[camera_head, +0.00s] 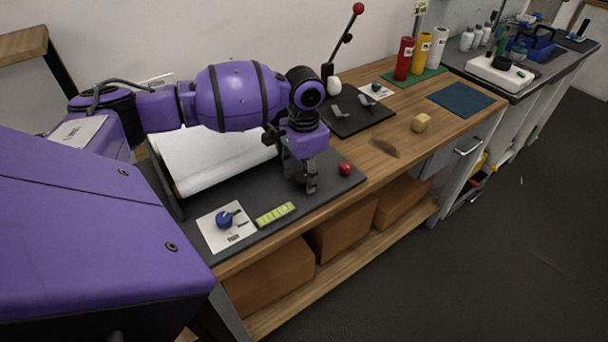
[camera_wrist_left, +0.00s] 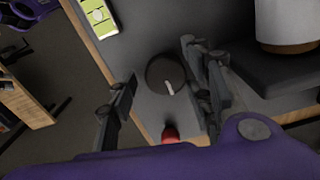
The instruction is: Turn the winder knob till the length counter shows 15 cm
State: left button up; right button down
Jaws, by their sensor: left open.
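My left gripper (camera_head: 303,183) is open and points down over the dark board of the film winder, in front of the white roll (camera_head: 215,158). In the left wrist view a dark round knob (camera_wrist_left: 163,76) with a white mark lies between the open fingers, with space on both sides. In the head view the gripper hides this knob. A yellow-green strip (camera_head: 275,214), also in the left wrist view (camera_wrist_left: 98,16), lies on the board left of the gripper; I cannot read a number on it. My right gripper is not in view.
A red ball-shaped knob (camera_head: 345,168) sits right of the gripper, near the board's front edge. A blue knob (camera_head: 225,218) stands on a white plate at the left.

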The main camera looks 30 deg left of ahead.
aim_at(304, 179)
pick_arm(q)
notch_tip(304, 179, up, 12)
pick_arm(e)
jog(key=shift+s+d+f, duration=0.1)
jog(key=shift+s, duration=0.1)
pick_arm(q)
jog(key=shift+s+f, duration=0.1)
jog(key=shift+f, duration=0.05)
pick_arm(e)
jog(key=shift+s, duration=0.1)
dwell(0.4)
